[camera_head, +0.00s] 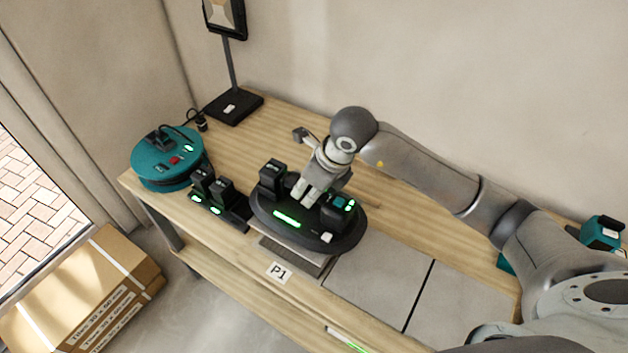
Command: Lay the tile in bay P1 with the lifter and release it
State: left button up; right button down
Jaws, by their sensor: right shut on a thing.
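The lifter (272,208) is a dark oval device with black blocks on top and a lit green bar. My right gripper (308,190) is shut on its middle, from above. A grey tile (322,261) shows only as an edge under the lifter, which hides most of it. This edge lies at bay P1, whose white label P1 (279,272) is on the bench's front edge. I cannot tell whether the tile rests fully in the bay or is slightly above it. My left gripper is out of view.
Grey tiles (380,278) lie right of the bay with a dark joint between them. A teal reel (166,157), a black charger with batteries (222,205) and a lamp stand (233,107) are at left on the wooden bench (285,120). A cardboard box (85,290) stands on the floor.

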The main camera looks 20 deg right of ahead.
aim_at(313, 208)
jog(key=shift+w+f+b, duration=0.1)
jog(key=shift+f+b, duration=1.85)
jog(key=shift+f, duration=1.4)
jog(key=shift+f+b, duration=0.3)
jog(key=shift+b, duration=0.35)
jog(key=shift+a+f+b, duration=0.1)
jog(key=shift+f+b, duration=0.35)
jog(key=c, duration=1.3)
grip_release()
jog(key=shift+s, duration=0.2)
jog(key=shift+o, duration=0.5)
jog(key=shift+f, duration=0.1)
